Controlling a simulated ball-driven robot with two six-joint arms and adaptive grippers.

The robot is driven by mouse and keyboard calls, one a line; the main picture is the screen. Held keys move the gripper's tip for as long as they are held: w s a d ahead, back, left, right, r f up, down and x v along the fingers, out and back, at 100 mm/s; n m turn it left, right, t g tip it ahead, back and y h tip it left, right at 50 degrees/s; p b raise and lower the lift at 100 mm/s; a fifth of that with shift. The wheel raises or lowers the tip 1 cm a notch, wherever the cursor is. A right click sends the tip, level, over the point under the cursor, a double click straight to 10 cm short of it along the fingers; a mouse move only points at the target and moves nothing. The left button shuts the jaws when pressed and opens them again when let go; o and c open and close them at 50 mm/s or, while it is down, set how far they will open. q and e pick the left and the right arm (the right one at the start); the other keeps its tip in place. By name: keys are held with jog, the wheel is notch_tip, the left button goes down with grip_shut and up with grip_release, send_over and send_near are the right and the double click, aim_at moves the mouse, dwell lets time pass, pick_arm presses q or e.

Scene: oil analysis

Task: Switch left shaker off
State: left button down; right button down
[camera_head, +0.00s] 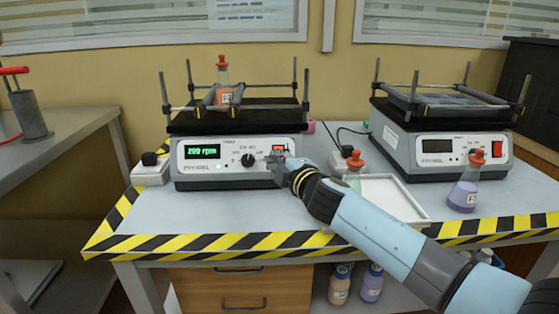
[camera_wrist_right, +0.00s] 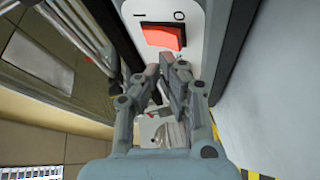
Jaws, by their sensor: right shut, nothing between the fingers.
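The left shaker (camera_head: 200,167) is on the bench, with its green display (camera_head: 202,150) lit and reading about 200 rpm. Its red power switch (camera_head: 280,148) is at the right of the front panel, partly hidden by my gripper. In the right wrist view the red switch (camera_wrist_right: 162,37) shows between the marks I and O. My right gripper (camera_head: 279,166) is shut and empty, just in front of the panel below the switch. Its fingertips (camera_wrist_right: 176,65) are close to the switch; I cannot tell whether they touch the panel. My left gripper is not in view.
A flask with orange liquid (camera_head: 223,92) stands on the left shaker. The right shaker (camera_head: 430,142) has a dark display. A purple flask (camera_head: 463,195) stands before it. A white tray (camera_head: 424,218) and another flask (camera_head: 353,172) are beside my right arm.

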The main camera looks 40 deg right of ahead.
jog(key=shift+w+d+f, duration=0.1)
jog(key=shift+f, duration=0.05)
dwell(0.7)
jog(key=shift+w+d+f+b, duration=0.1)
jog(key=shift+w+f+b, duration=0.1)
jog(key=shift+b, duration=0.1)
jog(key=shift+w+d, duration=0.15)
jog(key=shift+w, duration=0.05)
dwell(0.6)
jog(key=shift+s+a+r, duration=0.35)
jog(key=shift+s, duration=0.15)
dwell(0.4)
jog(key=s+a+r+p, duration=0.2)
jog(key=s+r+p, duration=0.1)
jog(key=shift+s, duration=0.3)
